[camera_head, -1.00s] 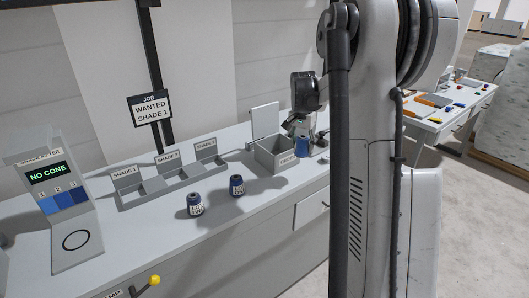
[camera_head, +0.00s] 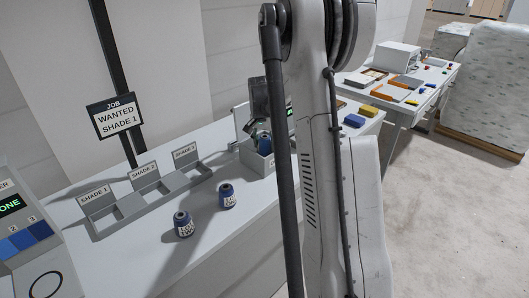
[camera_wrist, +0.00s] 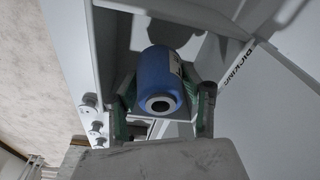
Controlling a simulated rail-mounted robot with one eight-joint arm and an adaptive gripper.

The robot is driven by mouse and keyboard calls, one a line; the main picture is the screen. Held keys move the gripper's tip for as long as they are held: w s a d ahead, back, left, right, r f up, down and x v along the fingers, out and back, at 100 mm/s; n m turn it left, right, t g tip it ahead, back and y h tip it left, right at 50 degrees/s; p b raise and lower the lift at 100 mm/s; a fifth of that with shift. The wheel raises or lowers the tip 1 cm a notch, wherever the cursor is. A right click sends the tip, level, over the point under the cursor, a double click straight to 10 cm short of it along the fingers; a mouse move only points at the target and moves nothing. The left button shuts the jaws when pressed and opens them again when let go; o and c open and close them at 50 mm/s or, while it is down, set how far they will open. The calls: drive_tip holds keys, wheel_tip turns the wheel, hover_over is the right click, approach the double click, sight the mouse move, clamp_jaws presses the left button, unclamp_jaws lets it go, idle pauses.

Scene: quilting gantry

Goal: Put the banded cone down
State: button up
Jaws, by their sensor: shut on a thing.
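A blue cone (camera_head: 264,144) is held in my gripper (camera_head: 256,130) at the grey lidded bin (camera_head: 251,158) on the bench. In the wrist view the cone (camera_wrist: 165,72) lies between the green fingers of my gripper (camera_wrist: 163,104), with its round hollow end toward the camera and part of a pale label showing. The gripper is shut on it. My arm hides the bin's right side, and I cannot tell whether the cone touches the bin. Any band on the cone is not clear.
Two blue labelled cones (camera_head: 184,224) (camera_head: 227,196) stand upright on the bench. Behind them is an empty three-part tray (camera_head: 127,216) marked with shade signs. A shade meter (camera_head: 35,240) is at the left. A sign (camera_head: 116,117) reads WANTED SHADE 1. Bare bench lies before the cones.

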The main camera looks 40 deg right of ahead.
sight(265, 151)
drive_tip(key=shift+f, duration=1.8)
drive_tip(key=shift+f, duration=0.2)
drive_tip(key=o, duration=1.3)
drive_tip(key=shift+o, duration=0.2)
drive_tip(key=shift+r, duration=0.2)
